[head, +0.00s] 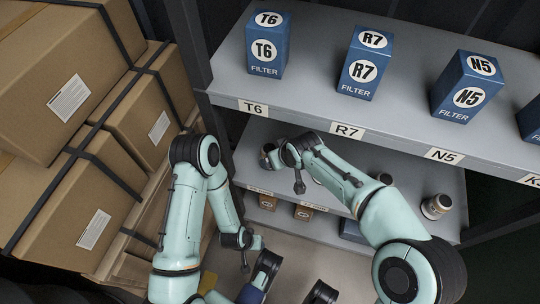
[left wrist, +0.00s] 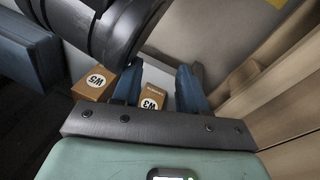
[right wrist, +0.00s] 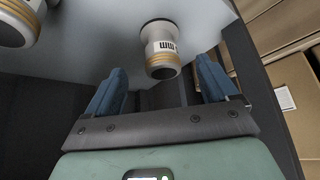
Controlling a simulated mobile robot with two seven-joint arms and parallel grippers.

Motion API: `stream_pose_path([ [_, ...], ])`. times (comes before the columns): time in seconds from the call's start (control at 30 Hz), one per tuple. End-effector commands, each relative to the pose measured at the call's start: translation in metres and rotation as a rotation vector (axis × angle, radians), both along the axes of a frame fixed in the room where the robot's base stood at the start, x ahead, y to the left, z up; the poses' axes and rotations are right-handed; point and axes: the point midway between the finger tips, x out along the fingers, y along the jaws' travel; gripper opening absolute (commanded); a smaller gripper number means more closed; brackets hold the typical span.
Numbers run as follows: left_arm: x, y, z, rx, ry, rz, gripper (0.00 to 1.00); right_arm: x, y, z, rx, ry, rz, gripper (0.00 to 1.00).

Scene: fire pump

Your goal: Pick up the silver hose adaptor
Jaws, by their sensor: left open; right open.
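A silver-white hose adaptor (right wrist: 162,50) with a dark rim, a printed label and a gold band shows in the right wrist view. It lies ahead of my right gripper (right wrist: 161,78), in line with the gap between the blue fingers. The gripper is open and I see no finger closed on it. A similar adaptor (right wrist: 18,22) is cut off at the top left. In the head view another banded adaptor (head: 436,207) stands at the right of the lower shelf. My left gripper (left wrist: 160,82) is open and empty, with small brown boxes (left wrist: 94,83) beyond it.
The upper shelf (head: 310,97) carries several blue filter boxes (head: 364,64) and overhangs the lower shelf (head: 255,177). Small brown boxes (head: 303,212) sit below that. Stacked cardboard boxes (head: 75,80) close off the left, beside a dark upright post (head: 188,45).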

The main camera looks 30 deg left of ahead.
Motion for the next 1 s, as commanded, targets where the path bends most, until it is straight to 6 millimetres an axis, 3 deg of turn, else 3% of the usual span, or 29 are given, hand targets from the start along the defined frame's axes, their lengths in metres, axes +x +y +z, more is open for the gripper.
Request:
stream_pose_path([
  [0.1, -0.006, 0.001, -0.006, -0.001, 0.02, 0.002, 0.43, 0.009, 0.016, -0.001, 0.002, 0.001, 0.0, 0.86],
  [0.4, -0.012, 0.002, -0.01, -0.002, 0.038, 0.002, 0.43, 0.018, 0.03, -0.001, 0.002, 0.001, 0.001, 0.86],
  [0.7, -0.035, 0.005, -0.03, -0.006, 0.117, 0.009, 0.43, 0.029, 0.049, -0.04, -0.001, 0.003, 0.001, 0.86],
  [1.0, -0.039, 0.005, -0.031, -0.007, 0.131, 0.01, 0.43, 0.031, 0.051, -0.044, 0.001, 0.001, 0.0, 0.86],
])
